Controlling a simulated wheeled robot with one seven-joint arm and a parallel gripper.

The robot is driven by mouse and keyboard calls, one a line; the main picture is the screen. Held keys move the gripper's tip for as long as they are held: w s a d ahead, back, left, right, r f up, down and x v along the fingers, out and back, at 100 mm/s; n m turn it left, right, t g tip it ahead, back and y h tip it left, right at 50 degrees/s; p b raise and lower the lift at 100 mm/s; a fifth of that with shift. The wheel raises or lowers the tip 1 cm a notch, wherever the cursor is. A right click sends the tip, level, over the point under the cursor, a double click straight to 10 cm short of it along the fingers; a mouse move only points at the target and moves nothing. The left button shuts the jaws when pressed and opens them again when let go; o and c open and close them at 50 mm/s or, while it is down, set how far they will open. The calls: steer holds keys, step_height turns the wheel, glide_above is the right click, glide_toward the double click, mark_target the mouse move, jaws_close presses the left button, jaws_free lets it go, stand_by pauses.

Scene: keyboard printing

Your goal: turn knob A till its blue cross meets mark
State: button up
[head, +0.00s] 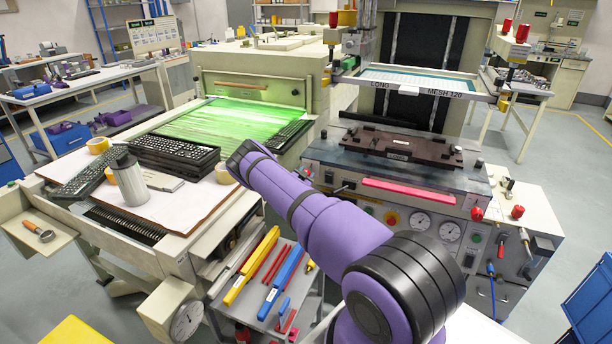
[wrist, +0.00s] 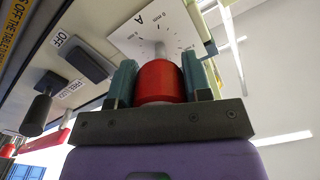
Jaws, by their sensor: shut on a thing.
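In the wrist view, a red knob (wrist: 160,84) sits between the two teal fingers of my gripper (wrist: 158,72). The fingers are shut on its sides. Behind it a pale shaft meets a white dial plate (wrist: 135,38) printed with the letter A, tick marks and "0 mm" labels. The gripper and knob cover part of the plate. I cannot make out a blue cross or the mark it meets. In the head view my gripper does not show clearly, and I cannot tell which red knob there is A.
In the wrist view, black handles (wrist: 83,62) and an OFF label are left of the knob; another red part is at the lower left edge. In the head view, the press (head: 400,190) stands right of my arm, a table with keyboards (head: 178,152) left.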

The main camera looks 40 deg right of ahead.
steer(key=m, duration=0.3)
steer(key=shift+m, duration=0.4)
steer(key=m, duration=0.4)
steer(key=shift+m, duration=0.3)
steer(key=m, duration=0.4)
steer(key=shift+m, duration=2.2)
steer(key=o, duration=0.9)
